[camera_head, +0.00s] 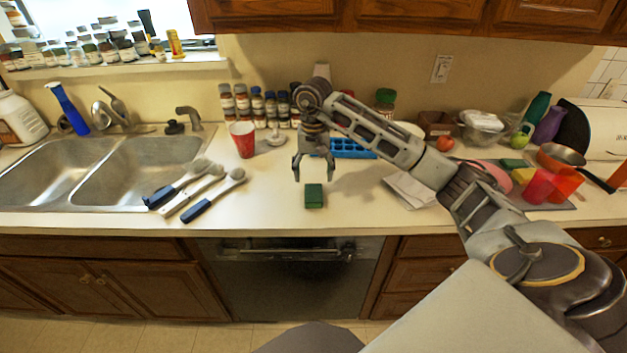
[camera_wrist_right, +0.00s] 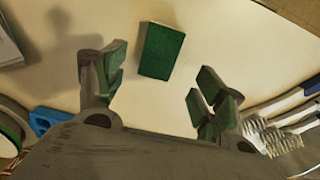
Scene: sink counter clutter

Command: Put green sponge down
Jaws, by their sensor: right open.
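A green sponge (camera_head: 314,196) lies on the white counter (camera_head: 265,205) near its front edge. My right gripper (camera_head: 313,176) is open above and just behind the sponge, apart from it. In the right wrist view the sponge (camera_wrist_right: 161,51) lies on the counter beyond the two spread fingers of my right gripper (camera_wrist_right: 157,82), with nothing between them. Another green sponge-like block (camera_head: 514,163) lies among the items at the right. My left gripper is in neither view.
Several brushes (camera_head: 214,195) lie left of the sponge. A red cup (camera_head: 243,139) and spice jars (camera_head: 270,108) stand behind, with a blue tray (camera_head: 352,148) and papers (camera_head: 411,189) to the right. The double sink (camera_head: 135,170) is at the left. Counter around the sponge is clear.

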